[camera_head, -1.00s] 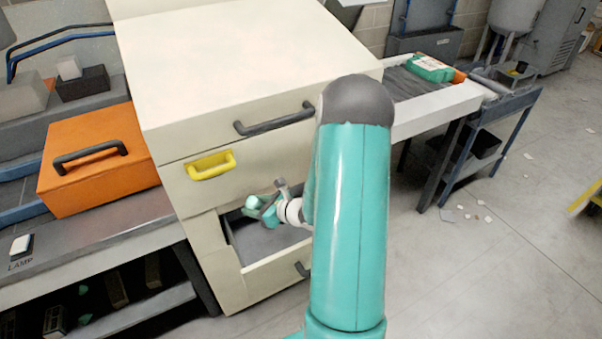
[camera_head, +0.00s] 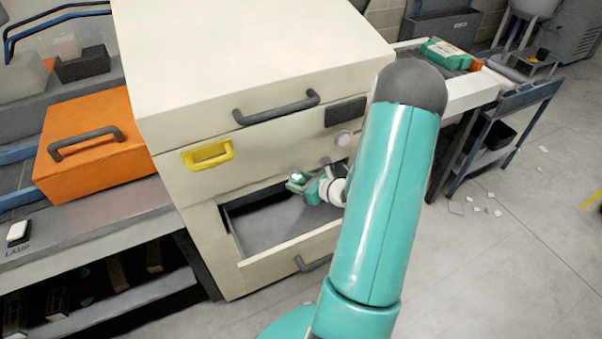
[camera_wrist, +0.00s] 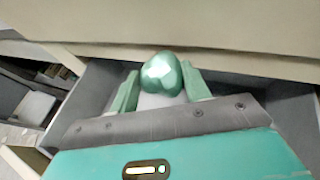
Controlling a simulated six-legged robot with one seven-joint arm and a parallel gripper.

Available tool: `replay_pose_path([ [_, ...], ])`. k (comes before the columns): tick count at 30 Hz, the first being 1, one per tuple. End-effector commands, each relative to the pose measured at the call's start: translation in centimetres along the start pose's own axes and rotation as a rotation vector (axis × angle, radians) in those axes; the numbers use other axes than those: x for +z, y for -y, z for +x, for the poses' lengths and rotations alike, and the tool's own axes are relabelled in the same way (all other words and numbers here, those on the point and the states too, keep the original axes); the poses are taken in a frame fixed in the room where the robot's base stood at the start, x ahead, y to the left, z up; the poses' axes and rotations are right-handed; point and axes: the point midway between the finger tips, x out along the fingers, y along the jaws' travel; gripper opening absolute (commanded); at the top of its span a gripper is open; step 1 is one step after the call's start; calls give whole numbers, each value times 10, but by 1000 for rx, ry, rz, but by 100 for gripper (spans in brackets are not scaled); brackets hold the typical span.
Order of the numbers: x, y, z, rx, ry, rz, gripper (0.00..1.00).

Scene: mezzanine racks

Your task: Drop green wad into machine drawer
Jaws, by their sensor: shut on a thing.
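The green wad (camera_wrist: 162,74) is a shiny, crumpled lump between the two green fingers of my gripper (camera_wrist: 160,88) in the wrist view. My gripper is shut on it. In the head view the wad (camera_head: 297,177) shows small at the tip of my gripper (camera_head: 302,184), over the open drawer. The machine is a cream cabinet (camera_head: 250,45) with its lower drawer (camera_head: 285,252) pulled out. The drawer's grey floor looks bare where it shows; its right part is hidden behind my arm.
The cabinet front has a yellow handle (camera_head: 208,154) and a dark handle (camera_head: 277,108) above the drawer. An orange box (camera_head: 90,150) stands on the bench at left. Open floor lies right of my arm.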

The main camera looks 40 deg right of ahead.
Motion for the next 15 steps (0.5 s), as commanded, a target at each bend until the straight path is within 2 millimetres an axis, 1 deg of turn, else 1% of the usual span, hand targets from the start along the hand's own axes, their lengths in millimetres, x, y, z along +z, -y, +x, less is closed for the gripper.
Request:
replay_pose_path([
  [1,-6,0,2,0,-1,4,26],
  [6,-15,2,7,-1,1,1,26],
  [15,-16,5,9,-2,1,0,26],
])
